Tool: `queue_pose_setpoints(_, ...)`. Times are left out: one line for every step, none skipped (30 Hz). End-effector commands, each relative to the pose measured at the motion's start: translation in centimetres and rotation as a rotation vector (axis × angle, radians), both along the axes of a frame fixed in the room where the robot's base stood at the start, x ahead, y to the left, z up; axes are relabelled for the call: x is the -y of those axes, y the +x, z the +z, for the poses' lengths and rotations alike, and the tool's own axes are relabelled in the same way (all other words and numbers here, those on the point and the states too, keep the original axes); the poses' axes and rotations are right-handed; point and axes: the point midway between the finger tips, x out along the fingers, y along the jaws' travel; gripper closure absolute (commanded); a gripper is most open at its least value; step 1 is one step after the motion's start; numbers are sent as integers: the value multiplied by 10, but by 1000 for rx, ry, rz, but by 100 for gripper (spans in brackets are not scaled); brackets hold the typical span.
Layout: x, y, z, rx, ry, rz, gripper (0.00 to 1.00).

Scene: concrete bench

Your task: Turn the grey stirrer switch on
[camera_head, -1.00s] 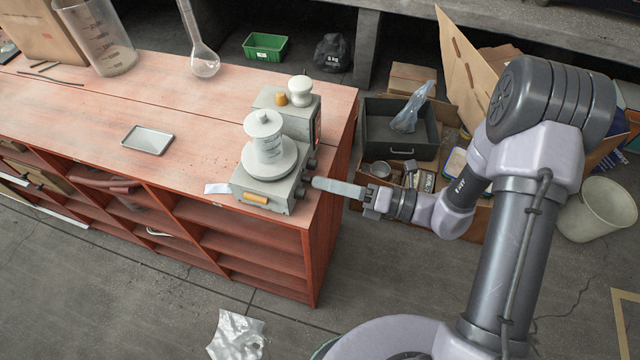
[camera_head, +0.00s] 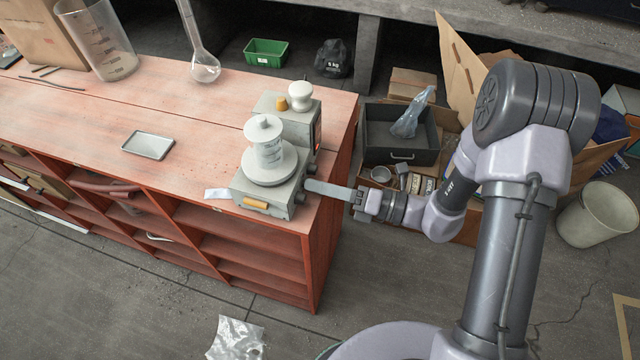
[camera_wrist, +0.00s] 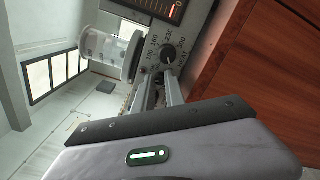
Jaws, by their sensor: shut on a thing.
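The grey stirrer (camera_head: 282,198) is a box with a round plate and a white-lidded jar (camera_head: 268,152), near the bench's right end. Dark knobs sit on its right face. My gripper (camera_head: 307,187) reaches in from the right, its fingertips against that face. In the wrist view, the fingers (camera_wrist: 160,78) are shut on a dark knob (camera_wrist: 157,82), largely hidden between them. A dial knob (camera_wrist: 170,53) with printed numbers shows just beyond the fingertips. Whether the switch is on cannot be told.
A second grey unit (camera_head: 305,122) stands close behind, with a small orange light on its right face. A small tray (camera_head: 148,144), a beaker (camera_head: 98,45) and a flask (camera_head: 205,68) stand farther left on the red bench (camera_head: 80,105). Boxes and a bin (camera_head: 597,218) lie right.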

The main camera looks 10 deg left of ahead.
Motion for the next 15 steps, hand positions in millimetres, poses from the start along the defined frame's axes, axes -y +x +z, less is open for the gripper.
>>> queue_pose_setpoints(0,0,2,-13,1,0,100)
queue_pose_setpoints(0,0,2,-24,2,0,100)
queue_pose_setpoints(0,0,3,-41,2,0,100)
queue_pose_setpoints(0,0,3,-56,3,0,100)
queue_pose_setpoints(0,0,4,-73,4,0,100)
queue_pose_setpoints(0,0,4,-98,6,0,100)
queue_pose_setpoints(0,0,4,-120,8,0,100)
queue_pose_setpoints(0,0,5,-142,10,0,100)
queue_pose_setpoints(0,0,5,-173,12,0,100)
queue_pose_setpoints(0,0,5,-197,14,0,100)
queue_pose_setpoints(0,0,5,-221,16,0,100)
queue_pose_setpoints(0,-1,5,-255,19,0,100)
queue_pose_setpoints(0,-1,5,-279,21,0,100)
queue_pose_setpoints(0,0,5,-303,22,0,100)
queue_pose_setpoints(0,0,5,-336,25,0,100)
